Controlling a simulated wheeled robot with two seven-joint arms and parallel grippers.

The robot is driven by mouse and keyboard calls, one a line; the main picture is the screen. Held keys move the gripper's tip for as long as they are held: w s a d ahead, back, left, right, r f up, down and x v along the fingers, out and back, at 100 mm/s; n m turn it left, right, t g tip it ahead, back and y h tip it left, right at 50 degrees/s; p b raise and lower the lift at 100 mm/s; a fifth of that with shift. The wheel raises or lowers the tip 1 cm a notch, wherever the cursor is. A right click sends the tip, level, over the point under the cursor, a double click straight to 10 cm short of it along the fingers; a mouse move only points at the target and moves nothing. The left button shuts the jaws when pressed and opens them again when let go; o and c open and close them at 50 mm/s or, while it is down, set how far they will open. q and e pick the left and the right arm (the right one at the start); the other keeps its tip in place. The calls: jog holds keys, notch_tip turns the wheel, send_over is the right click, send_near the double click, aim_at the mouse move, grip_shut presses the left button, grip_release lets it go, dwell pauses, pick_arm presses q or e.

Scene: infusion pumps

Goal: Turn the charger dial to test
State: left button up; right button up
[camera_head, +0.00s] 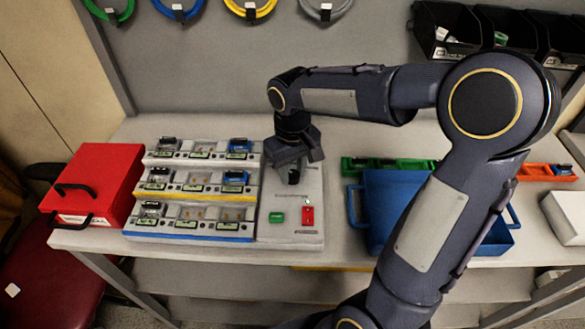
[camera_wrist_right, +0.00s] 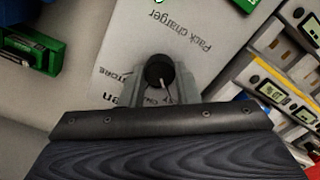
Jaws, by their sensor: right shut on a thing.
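The pack charger (camera_head: 312,228) is a white unit on the bench, with a bank of battery bays on its left. In the right wrist view, its light panel (camera_wrist_right: 150,28) carries the upside-down words "Pack charger". The dial (camera_wrist_right: 158,68) is a round black knob with a thin white line, partly hidden by my gripper. My right gripper (camera_head: 293,177) reaches down over the upper panel in the head view. In the wrist view its two fingers (camera_wrist_right: 160,86) are shut on the dial, one on each side. Labels around the dial are partly covered; I cannot read the setting. My left gripper is out of view.
A green button (camera_head: 277,217) and red switch (camera_head: 308,215) sit on the lower panel. The battery bays (camera_head: 190,208) stand beside it. A red case (camera_head: 98,180) is at the left, a blue bin (camera_head: 385,205) at the right. My right arm crosses above the bin.

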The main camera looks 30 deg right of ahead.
aim_at(293, 174)
jog(key=o, duration=1)
jog(key=shift+c, duration=0.2)
notch_tip(293, 174, up, 8)
jog(key=shift+f, duration=0.1)
